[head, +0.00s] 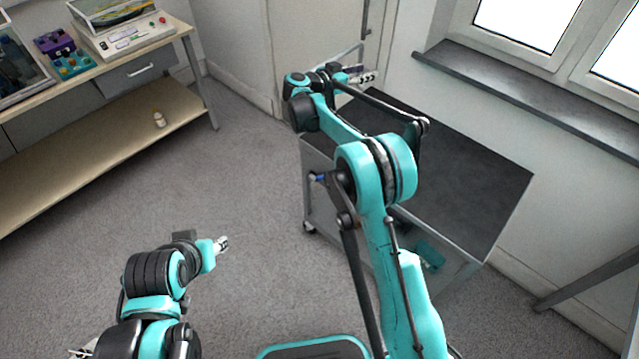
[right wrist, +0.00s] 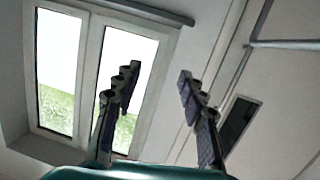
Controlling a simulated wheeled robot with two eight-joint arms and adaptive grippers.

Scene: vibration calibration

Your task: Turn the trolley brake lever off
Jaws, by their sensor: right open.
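The trolley (head: 465,185) has a dark flat top and a grey frame, and stands at the right below the windows. A small blue-and-black part (head: 319,178) shows at its left side and may be the brake lever; its setting is too small to read. My right arm crosses in front of the trolley and hides part of it. My right gripper (head: 360,74) is beyond the trolley's far left corner, near the door. In the right wrist view, my right gripper (right wrist: 158,76) is open and empty.
A workbench (head: 110,65) with devices stands at the upper left, with a small bottle (head: 159,119) on its lower shelf. A window sill (head: 520,95) runs along the right wall. The carpet (head: 235,165) between bench and trolley is clear. A grey bar (right wrist: 285,44) shows in the right wrist view.

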